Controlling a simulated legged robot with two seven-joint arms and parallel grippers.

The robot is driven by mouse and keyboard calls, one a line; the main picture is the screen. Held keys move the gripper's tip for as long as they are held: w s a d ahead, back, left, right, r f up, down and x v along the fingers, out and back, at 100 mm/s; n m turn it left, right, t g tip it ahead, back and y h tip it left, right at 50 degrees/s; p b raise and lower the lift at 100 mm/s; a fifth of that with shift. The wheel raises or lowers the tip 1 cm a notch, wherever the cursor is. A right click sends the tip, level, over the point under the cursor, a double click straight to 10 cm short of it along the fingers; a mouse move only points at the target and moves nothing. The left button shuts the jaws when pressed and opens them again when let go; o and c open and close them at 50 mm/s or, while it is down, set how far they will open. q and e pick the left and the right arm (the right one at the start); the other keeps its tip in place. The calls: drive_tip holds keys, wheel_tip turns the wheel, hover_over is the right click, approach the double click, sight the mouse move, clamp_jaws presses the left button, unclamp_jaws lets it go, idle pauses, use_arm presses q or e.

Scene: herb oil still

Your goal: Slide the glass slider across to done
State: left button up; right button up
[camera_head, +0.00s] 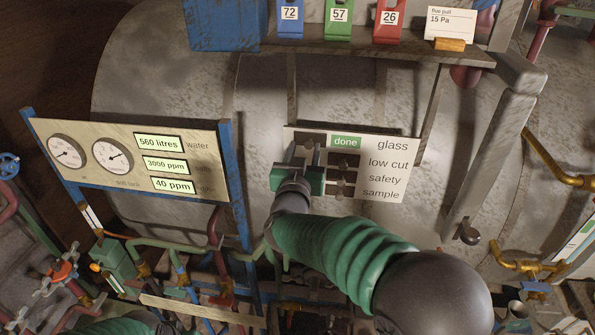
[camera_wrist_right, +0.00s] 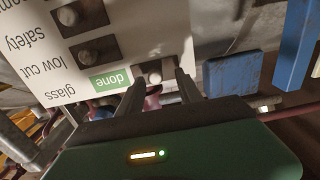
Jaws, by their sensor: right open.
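A white panel (camera_head: 385,187) has rows labelled glass, low cut, safety and sample. In the top row the glass slider (camera_wrist_right: 154,73), a dark plate with a round knob, sits left of a green "done" label (camera_head: 346,142) in the head view, and the label is uncovered. My right gripper (camera_head: 306,148) is at the panel's upper left and partly hides the slider. In the wrist view, where the panel is upside down, its open fingers (camera_wrist_right: 158,90) stand either side of the knob; I cannot tell whether they touch it. My left gripper is out of view.
Dark plates with knobs (camera_head: 343,161) sit in the lower rows. A gauge board (camera_head: 100,185) stands left and a shelf (camera_head: 370,48) with numbered blocks hangs above. A grey diagonal strut (camera_head: 485,150) is right; pipes and valves crowd below.

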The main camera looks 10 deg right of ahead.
drive_tip(key=b+v, duration=0.4)
drive_tip(key=v, duration=1.1)
drive_tip(key=shift+a, duration=0.3)
drive_tip(key=shift+w+d+f, duration=0.1)
drive_tip(key=shift+w+f, duration=0.05)
drive_tip(key=shift+f, duration=0.05)
wheel_tip(320, 180, down, 20)
drive_tip(key=d+n+g+y+b, duration=0.2)
drive_tip(key=n+g+y+b, duration=0.2)
drive_tip(key=g+y+b, duration=0.15)
drive_tip(key=s+d+f+g+b, duration=0.1)
drive_tip(key=s+d+f+g, duration=0.3)
drive_tip(key=s+f, duration=0.5)
drive_tip(key=s+d+f+g+b, duration=0.2)
drive_tip(key=s+d+f+g, duration=0.3)
drive_tip(key=s+d+f, duration=0.4)
drive_tip(key=shift+s+f+m, duration=0.4)
drive_tip(key=shift+s+f, duration=0.1)
drive_tip(key=shift+w+a+h, duration=0.1)
drive_tip(key=shift+a+h, duration=0.1)
drive_tip(key=shift+h, duration=0.05)
